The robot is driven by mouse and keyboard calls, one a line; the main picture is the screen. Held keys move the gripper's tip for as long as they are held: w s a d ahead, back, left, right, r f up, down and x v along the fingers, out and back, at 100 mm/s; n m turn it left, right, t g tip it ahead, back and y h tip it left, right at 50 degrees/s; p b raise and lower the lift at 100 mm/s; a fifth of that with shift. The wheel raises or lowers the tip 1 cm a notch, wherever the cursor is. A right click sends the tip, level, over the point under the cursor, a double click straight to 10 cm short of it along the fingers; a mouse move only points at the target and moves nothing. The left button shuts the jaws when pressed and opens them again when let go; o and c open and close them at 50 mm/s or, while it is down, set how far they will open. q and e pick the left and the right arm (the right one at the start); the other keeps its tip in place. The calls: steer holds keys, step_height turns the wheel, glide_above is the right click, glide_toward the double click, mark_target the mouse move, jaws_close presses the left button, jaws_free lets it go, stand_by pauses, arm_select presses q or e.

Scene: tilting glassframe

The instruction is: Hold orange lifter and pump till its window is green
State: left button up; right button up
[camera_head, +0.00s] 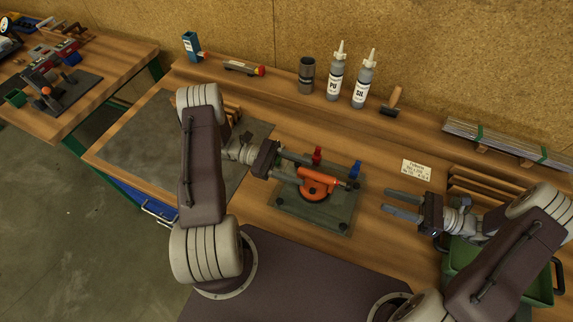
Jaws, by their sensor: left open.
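The orange lifter (318,182) rests on a dark grey-green board (322,220) in the middle of the workbench. Its round dark pad shows beneath it, and a dark part sticks out at its right end. Its window is too small to make out.
A red clamp-like piece (317,155) and a blue one (355,169) stand at the board's back edge. A paper label (416,169) lies behind my right gripper. A green crate (462,254) is at right.

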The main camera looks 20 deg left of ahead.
mark_target(335, 182)
arm_select(q)
steer(key=d, duration=0.4)
steer(key=shift+d, duration=0.35)
jaws_close()
stand_by(0.9)
arm_select(e)
jaws_close()
steer(key=shift+d, duration=0.1)
stand_by(1.7)
